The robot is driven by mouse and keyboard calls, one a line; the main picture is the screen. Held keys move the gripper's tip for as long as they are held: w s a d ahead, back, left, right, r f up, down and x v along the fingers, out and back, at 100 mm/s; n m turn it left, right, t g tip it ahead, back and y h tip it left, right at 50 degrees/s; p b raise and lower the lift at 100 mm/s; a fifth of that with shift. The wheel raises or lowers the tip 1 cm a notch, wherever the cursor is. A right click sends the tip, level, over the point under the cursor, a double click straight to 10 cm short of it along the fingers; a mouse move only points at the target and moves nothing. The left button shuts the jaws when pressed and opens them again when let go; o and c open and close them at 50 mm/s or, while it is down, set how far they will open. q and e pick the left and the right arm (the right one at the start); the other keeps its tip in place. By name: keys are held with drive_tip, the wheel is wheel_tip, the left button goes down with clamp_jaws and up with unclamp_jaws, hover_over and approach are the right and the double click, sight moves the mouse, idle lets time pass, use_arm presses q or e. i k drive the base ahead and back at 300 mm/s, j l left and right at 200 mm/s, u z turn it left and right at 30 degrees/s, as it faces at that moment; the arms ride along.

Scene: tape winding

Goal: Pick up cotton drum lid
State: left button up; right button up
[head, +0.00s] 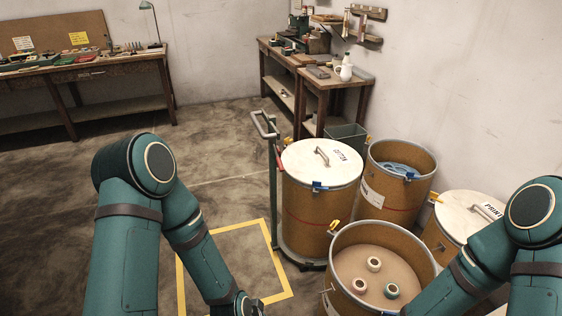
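The cotton drum lid (300,163) is a round white lid with a metal bar handle (321,156) and lettering that seems to read "COTTON". It lies flat on top of a tall brown drum (305,215) right of centre, with blue clips at its rim. My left arm reaches down left of the drum, and its dark wrist end is cut off at the bottom edge. My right arm comes in at the lower right, and its far end runs out of the bottom edge. The fingers of both grippers are out of view. Nothing touches the lid.
An open drum (350,242) with several tape rolls stands in front. Another open drum (404,203) holds something blue. A lidded drum (462,209) stands at right. A cart handle (265,125) rises beside the cotton drum. Yellow tape (180,290) marks clear floor. Workbenches line the walls.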

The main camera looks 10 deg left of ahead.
sight(333, 163)
drive_tip(key=i+j+u, duration=0.1)
drive_tip(key=j+u, duration=0.15)
drive_tip(key=i+j+u, duration=0.2)
drive_tip(key=j, duration=0.2)
drive_tip(key=i+j+u, duration=0.1)
drive_tip(key=j+u, duration=0.15)
drive_tip(key=i+j+u, duration=0.65)
drive_tip(key=i+u, duration=0.15)
drive_tip(key=i+z, duration=0.3)
drive_tip(key=i, duration=0.4)
drive_tip(key=i+z, duration=0.35)
drive_tip(key=i, duration=0.35)
drive_tip(key=i+z, duration=0.35)
drive_tip(key=i+j+z, duration=0.1)
drive_tip(key=i+z, duration=0.25)
drive_tip(key=i+j+z, duration=0.3)
drive_tip(key=i+z, duration=0.15)
drive_tip(key=z, duration=0.3)
drive_tip(key=i+z, duration=0.15)
drive_tip(key=z, duration=0.35)
drive_tip(key=i+j+z, duration=0.1)
drive_tip(key=z, duration=0.35)
drive_tip(key=i+j+z, duration=0.15)
drive_tip(key=z, duration=0.3)
drive_tip(key=i+j+z, duration=0.1)
drive_tip(key=z, duration=0.4)
drive_tip(key=j+z, duration=0.25)
drive_tip(key=z, duration=0.2)
